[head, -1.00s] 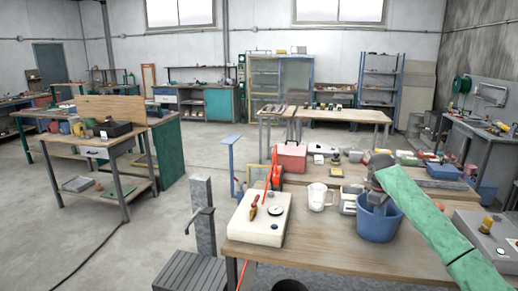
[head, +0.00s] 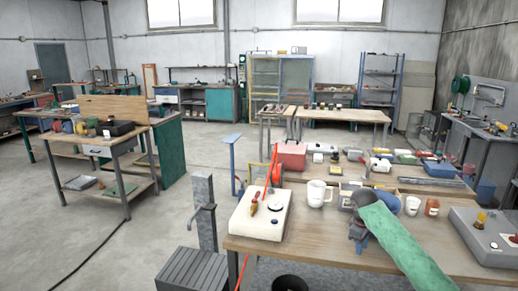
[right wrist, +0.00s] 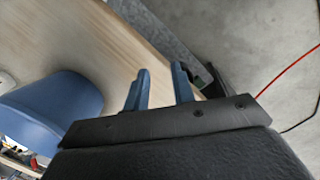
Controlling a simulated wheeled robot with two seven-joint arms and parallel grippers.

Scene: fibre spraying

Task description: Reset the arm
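My right arm (head: 400,242), in a green sleeve, reaches in from the lower right over the front wooden bench. Its gripper (head: 357,240) hangs near the bench's front edge, pointing down. In the right wrist view the two blue fingers (right wrist: 161,90) are apart with nothing between them. A blue bucket (right wrist: 52,108) stands on the bench to the left in that view, apart from the fingers. My left gripper is not in view.
On the front bench (head: 300,246) stand a cream box (head: 260,214) with a red-handled tool, a white mug (head: 318,193), small cups and a grey device (head: 488,236). A black bin (head: 290,283) stands below. Bare wood lies between the cream box and my gripper.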

